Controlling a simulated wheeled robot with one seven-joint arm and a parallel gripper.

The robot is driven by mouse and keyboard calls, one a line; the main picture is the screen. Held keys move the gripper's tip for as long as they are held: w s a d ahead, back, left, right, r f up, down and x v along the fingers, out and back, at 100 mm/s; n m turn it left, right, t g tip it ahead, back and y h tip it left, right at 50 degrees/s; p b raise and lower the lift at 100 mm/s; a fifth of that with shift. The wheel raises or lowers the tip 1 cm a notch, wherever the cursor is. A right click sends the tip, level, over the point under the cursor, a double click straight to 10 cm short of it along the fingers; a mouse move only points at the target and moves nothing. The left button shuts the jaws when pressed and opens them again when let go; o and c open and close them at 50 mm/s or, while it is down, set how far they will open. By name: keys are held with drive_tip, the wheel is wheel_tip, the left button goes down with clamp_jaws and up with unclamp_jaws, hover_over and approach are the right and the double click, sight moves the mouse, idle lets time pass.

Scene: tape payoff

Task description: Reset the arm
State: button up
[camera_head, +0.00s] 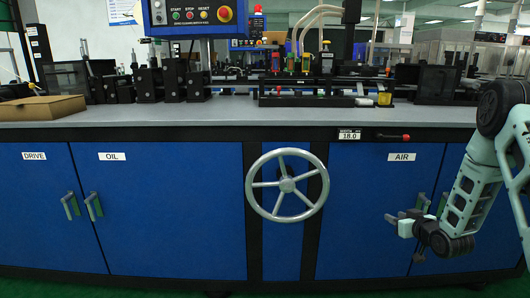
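My gripper (393,218) is at the right of the view, at the end of my pale green arm. It points left, in front of the blue AIR cabinet door (372,195). Its fingers are small and partly blend with the door behind, so I cannot tell whether they are open or shut. I see nothing clearly held in it. The arm comes in from the right edge, bent at the elbow.
A grey handwheel (287,185) sticks out at the middle of the cabinet front. DRIVE and OIL doors with handles (93,206) are at left. A cardboard box (42,107) lies on the grey worktop (225,112). Machinery and a control panel (190,15) stand behind.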

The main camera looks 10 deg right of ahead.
drive_tip(key=w+a+r+n+g+y, duration=0.1)
drive_tip(key=a+r+g, duration=0.15)
drive_tip(key=a, duration=0.75)
drive_tip(key=a+r+n+g+y, duration=0.1)
drive_tip(key=a+r, duration=0.2)
drive_tip(key=a, duration=0.6)
drive_tip(key=s+a+r+n+g+y, duration=0.1)
drive_tip(key=s+a+r+g, duration=0.1)
drive_tip(key=s+a, duration=0.45)
drive_tip(key=s+a+r+n+g, duration=0.1)
drive_tip(key=s+a+r+g, duration=0.15)
drive_tip(key=a, duration=0.65)
drive_tip(key=s+a+r+n+g, duration=0.1)
drive_tip(key=s+a+r+g, duration=0.15)
drive_tip(key=s, duration=0.65)
drive_tip(key=s+a+r+n+g+h, duration=0.15)
drive_tip(key=s+a, duration=0.25)
drive_tip(key=s, duration=0.6)
drive_tip(key=s+a+r+n+g+y, duration=0.1)
drive_tip(key=s+a+n+g, duration=0.15)
drive_tip(key=s, duration=0.65)
wheel_tip(320, 180, up, 31)
drive_tip(key=p, duration=3.2)
drive_tip(key=shift+w+m, duration=0.4)
drive_tip(key=shift+a+r+h, duration=0.1)
drive_tip(key=shift+h, duration=0.15)
